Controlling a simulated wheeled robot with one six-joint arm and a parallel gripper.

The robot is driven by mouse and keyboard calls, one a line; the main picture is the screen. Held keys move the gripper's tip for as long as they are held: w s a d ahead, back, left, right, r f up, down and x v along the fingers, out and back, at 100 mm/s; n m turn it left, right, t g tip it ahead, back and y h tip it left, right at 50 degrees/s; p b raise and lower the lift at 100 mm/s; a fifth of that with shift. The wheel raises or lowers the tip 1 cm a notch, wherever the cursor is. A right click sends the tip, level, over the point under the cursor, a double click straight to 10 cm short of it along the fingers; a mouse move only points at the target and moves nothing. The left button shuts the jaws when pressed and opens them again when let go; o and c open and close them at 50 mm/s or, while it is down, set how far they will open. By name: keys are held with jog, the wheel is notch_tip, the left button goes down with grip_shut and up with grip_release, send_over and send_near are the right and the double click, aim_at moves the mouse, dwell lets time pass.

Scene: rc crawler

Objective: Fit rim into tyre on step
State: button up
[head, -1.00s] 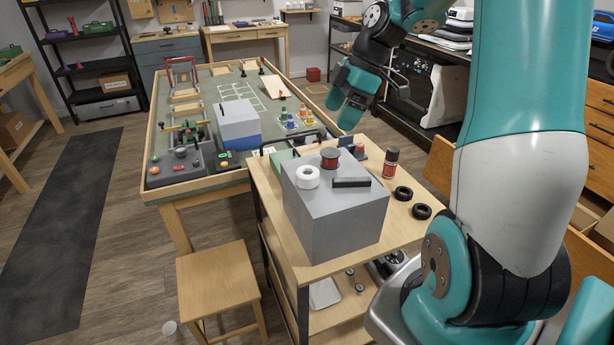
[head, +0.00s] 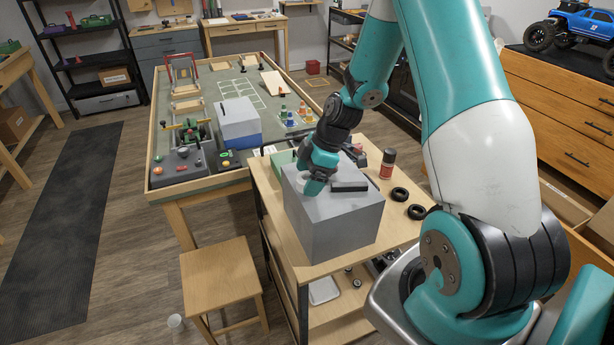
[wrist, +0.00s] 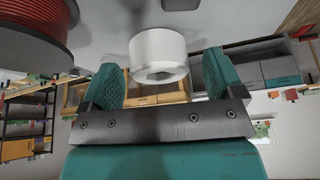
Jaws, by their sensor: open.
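My gripper (head: 314,188) is open, low over the top of a grey box (head: 335,232) on a wooden trolley. In the wrist view a thick white ring (wrist: 158,48), perhaps the rim, lies in the gap ahead of my two spread fingers; I cannot tell whether they touch it. In the head view my gripper hides most of it. Two black tyres (head: 399,194) (head: 416,212) lie flat on the trolley top, right of the box. I cannot tell which surface is the step.
A black bar (head: 349,186) lies beside my gripper. A red bottle with a dark cap (head: 387,163) stands behind the tyres. A stool (head: 220,270) stands in front, left of the trolley.

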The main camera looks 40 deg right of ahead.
jog(key=shift+w+a+f, duration=0.1)
jog(key=shift+a+f, duration=0.05)
jog(key=shift+f, duration=0.35)
jog(key=c, duration=1.1)
jog(key=shift+r, duration=0.15)
